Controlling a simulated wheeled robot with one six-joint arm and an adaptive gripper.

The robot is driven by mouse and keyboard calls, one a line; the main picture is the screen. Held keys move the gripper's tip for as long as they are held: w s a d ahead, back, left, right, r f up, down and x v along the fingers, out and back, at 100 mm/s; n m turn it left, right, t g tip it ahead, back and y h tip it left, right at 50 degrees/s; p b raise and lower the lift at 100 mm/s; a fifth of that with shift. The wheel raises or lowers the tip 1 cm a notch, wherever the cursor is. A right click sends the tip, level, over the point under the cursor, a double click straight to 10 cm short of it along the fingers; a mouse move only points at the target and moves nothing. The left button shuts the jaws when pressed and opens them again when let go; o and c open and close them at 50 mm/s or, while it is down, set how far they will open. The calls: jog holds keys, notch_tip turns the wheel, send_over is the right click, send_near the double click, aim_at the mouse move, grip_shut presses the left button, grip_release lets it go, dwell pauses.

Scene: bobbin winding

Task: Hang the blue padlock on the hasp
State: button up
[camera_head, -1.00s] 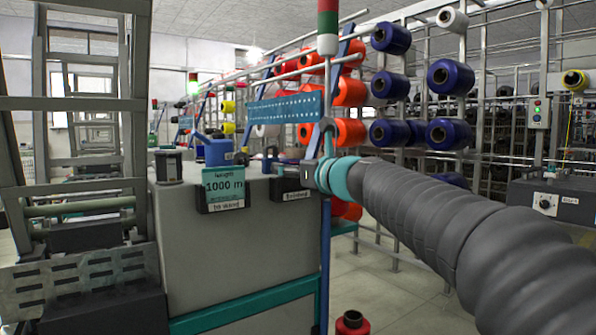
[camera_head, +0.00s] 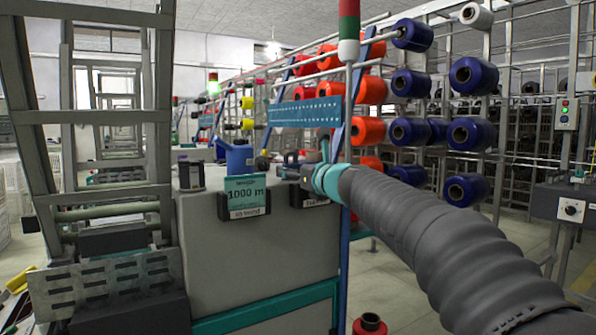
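My gripper (camera_head: 293,168) is at the end of my grey sleeved arm with teal rings. It is over the right end of the grey cabinet's top (camera_head: 262,187). It is small and seen from behind, so I cannot tell whether it is open or holds anything. A blue object (camera_head: 239,158) stands on the cabinet top, left of my gripper and apart from it. I cannot make out the hasp.
A dark spool-like item (camera_head: 191,174) stands at the cabinet's left end. A "1000 m" sign (camera_head: 245,197) hangs on its front. A blue post (camera_head: 345,255) rises at its right corner. Racks of blue bobbins (camera_head: 473,133) stand behind. A red-topped spool (camera_head: 369,324) is below.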

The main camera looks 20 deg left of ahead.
jog(key=shift+c, duration=0.2)
grip_shut()
notch_tip(320, 180, up, 5)
jog(key=p, duration=0.5)
jog(key=shift+r, duration=0.1)
